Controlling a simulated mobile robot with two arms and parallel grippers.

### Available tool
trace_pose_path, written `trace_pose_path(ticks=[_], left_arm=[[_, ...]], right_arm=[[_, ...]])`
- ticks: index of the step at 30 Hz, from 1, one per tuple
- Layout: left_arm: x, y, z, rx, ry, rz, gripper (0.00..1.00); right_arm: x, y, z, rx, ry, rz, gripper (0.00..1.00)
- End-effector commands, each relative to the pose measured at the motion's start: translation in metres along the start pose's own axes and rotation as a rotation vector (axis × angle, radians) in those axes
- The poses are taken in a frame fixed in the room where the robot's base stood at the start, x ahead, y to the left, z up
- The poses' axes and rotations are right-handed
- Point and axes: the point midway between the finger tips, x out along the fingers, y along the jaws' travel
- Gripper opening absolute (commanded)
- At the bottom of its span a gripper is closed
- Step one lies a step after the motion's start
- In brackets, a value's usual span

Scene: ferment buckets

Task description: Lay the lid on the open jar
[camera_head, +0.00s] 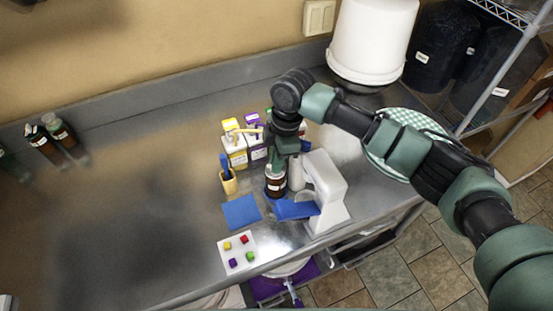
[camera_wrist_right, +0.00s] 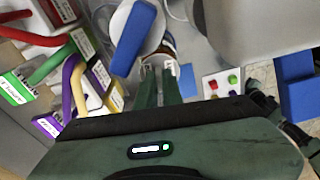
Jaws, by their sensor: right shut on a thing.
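A brown jar (camera_head: 275,187) with a pale label stands upright on the metal counter, left of the white machine; part of it also shows beyond my fingertips in the wrist view (camera_wrist_right: 168,43). My right gripper (camera_head: 279,162) points down directly over the jar. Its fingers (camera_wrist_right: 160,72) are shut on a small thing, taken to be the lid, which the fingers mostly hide. I cannot tell whether it touches the jar's mouth. My left gripper is not in view.
A white machine (camera_head: 328,188) stands close on the right. Pump bottles (camera_head: 236,150) and a yellow cup (camera_head: 229,184) are on the left. A blue cloth (camera_head: 241,212) and a white board (camera_head: 223,242) with coloured cubes lie in front. The counter's left is largely clear.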

Motion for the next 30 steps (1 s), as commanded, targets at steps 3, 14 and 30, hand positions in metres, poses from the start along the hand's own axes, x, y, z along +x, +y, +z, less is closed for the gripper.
trace_pose_path(ticks=[3, 14, 30], left_arm=[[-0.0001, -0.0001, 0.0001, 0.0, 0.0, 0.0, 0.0], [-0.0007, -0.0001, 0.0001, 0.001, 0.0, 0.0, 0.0], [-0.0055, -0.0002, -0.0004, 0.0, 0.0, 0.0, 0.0]], right_arm=[[0.0002, 0.0001, -0.0001, 0.0, 0.0, 0.0, 0.0], [0.0, 0.0001, 0.0, 0.0, 0.0, 0.0, 0.0], [0.0015, 0.0004, 0.0004, 0.0, 0.0, 0.001, 0.0]])
